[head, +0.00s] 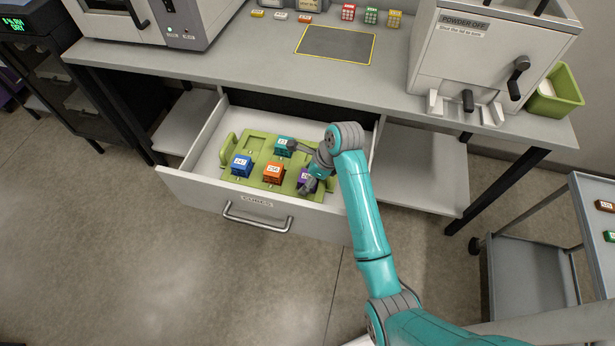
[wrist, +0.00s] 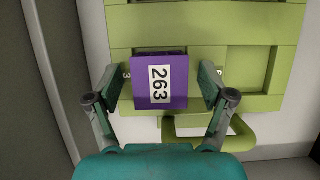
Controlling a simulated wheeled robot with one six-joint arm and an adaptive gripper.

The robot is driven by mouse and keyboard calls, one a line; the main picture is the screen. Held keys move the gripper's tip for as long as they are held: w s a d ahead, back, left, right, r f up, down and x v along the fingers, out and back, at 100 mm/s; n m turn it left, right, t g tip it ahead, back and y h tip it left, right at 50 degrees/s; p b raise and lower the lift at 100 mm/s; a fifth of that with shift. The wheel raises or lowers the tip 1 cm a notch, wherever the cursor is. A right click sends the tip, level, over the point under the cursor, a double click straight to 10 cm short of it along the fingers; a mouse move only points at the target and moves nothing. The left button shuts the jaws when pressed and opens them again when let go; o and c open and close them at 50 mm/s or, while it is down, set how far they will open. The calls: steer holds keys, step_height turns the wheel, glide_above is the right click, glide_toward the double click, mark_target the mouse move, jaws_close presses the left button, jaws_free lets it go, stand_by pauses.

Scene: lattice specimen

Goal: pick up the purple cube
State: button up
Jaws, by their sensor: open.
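The purple cube (wrist: 142,92) sits on the green tray, its label reading 263 in the wrist view. In the head view the purple cube (head: 303,178) is partly hidden by my gripper. My gripper (wrist: 164,84) is open, with one finger on each side of the cube and a small gap visible at the right finger. In the head view my gripper (head: 315,173) reaches down into the open drawer.
The open drawer (head: 187,189) holds the green tray (head: 262,146). Blue (head: 241,167), orange (head: 273,173) and teal (head: 283,146) cubes also sit on the tray. The bench (head: 250,73) overhangs the drawer's back. A cart (head: 530,283) stands at the right.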

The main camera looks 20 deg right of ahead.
mark_target(308, 176)
steer(key=c, duration=1.2)
steer(key=shift+c, duration=0.2)
step_height(308, 176, up, 10)
steer(key=shift+r, duration=0.1)
